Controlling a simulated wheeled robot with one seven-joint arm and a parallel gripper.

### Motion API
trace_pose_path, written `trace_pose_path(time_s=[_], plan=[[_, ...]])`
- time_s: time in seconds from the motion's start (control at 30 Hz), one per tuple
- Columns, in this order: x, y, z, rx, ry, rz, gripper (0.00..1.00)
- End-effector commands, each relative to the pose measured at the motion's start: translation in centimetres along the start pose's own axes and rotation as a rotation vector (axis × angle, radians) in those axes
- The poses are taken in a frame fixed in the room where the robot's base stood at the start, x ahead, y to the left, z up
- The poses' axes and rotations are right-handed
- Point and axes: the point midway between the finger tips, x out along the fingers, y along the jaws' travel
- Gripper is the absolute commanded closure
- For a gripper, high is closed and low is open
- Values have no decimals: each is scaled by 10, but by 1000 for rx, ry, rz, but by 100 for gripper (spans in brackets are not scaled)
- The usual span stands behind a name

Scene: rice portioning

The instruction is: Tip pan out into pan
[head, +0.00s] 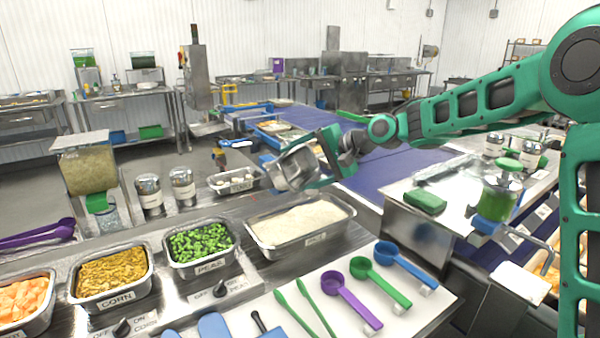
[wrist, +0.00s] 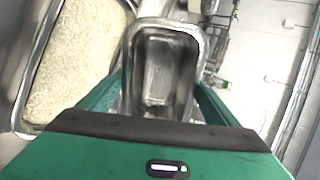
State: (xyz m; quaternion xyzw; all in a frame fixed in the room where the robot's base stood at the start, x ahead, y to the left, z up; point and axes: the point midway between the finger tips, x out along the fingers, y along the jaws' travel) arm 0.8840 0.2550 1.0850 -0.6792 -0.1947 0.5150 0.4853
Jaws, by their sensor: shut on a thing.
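My gripper (head: 318,162) is shut on a small steel pan (head: 292,170), holding it in the air above the back edge of the counter. The pan is tilted. In the wrist view the held pan (wrist: 160,72) sits between the green fingers, and its inside looks like bare metal; I see no food in it. A larger steel pan labelled rice (head: 343,236) is set in the counter below, full of pale rice. It also shows at the left of the wrist view (wrist: 42,50). The held pan is apart from the rice pan, behind it in the head view.
Pans of peas (head: 201,243) and corn (head: 112,275) stand left of the rice. A small labelled pan (head: 235,182) sits behind, near the held pan. Colored scoops (head: 352,300) lie on a white board in front. A blue conveyor (head: 375,165) runs behind.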

Motion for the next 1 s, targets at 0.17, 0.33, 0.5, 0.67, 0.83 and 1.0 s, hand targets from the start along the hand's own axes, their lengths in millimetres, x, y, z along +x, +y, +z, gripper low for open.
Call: trace_pose_path(time_s=[0.17,0.33,0.5,0.67,0.83,1.0], plan=[[-3,-8,1,-6,1,133,55],[-4,-12,1,-6,1,258,55],[-6,-15,0,-7,1,383,55],[-8,-19,1,-8,1,498,55],[-10,-22,0,-8,2,621,55],[-12,-26,0,-9,3,744,55]])
